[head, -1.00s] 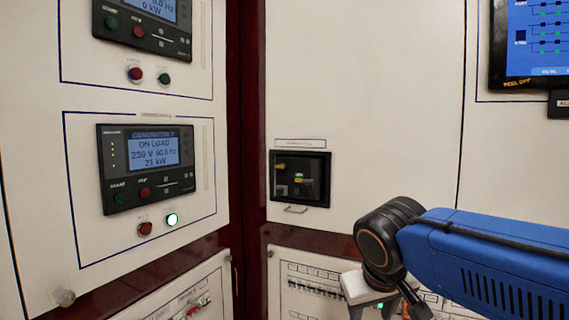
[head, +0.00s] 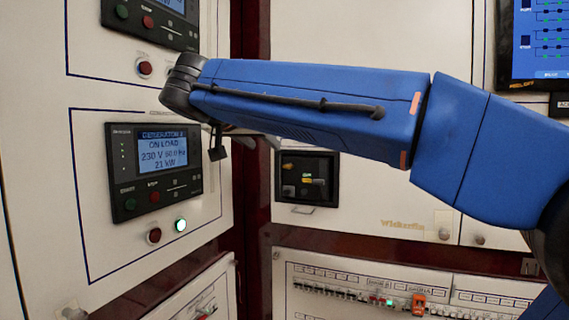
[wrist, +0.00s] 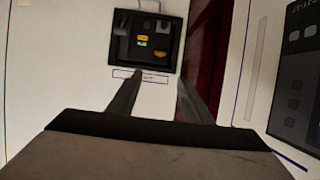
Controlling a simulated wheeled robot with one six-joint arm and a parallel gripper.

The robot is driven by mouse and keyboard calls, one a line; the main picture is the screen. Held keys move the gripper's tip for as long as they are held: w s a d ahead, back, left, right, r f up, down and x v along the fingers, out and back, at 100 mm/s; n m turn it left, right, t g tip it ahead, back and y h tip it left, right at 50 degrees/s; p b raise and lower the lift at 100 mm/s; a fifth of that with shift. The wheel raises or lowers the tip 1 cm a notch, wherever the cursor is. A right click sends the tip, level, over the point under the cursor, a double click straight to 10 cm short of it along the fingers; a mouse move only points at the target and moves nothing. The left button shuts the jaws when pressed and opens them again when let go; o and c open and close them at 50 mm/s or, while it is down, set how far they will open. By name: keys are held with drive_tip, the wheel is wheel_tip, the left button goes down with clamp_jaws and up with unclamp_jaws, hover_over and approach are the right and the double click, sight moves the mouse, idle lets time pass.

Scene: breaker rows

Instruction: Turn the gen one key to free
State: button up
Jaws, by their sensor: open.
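A black-framed box (head: 307,205) is set in the white panel, with small yellow and green details inside. It also shows in the wrist view, near the top (wrist: 125,55), with a pale handle at its upper edge there. I cannot make out the gen one key; details in the box are too small to identify. My gripper (wrist: 160,76) is open and empty, its two fingers pointing toward the box and the label strip beside it. In the head view my arm hides most of the gripper.
Another controller (head: 150,20) is above. Breaker rows (head: 400,298) line the lower panel. A dark red corner post (head: 250,190) stands left of the box.

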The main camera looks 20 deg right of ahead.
sight(288, 165)
drive_tip(key=x, duration=1.7)
drive_tip(key=shift+f, duration=0.1)
drive_tip(key=c, duration=1.1)
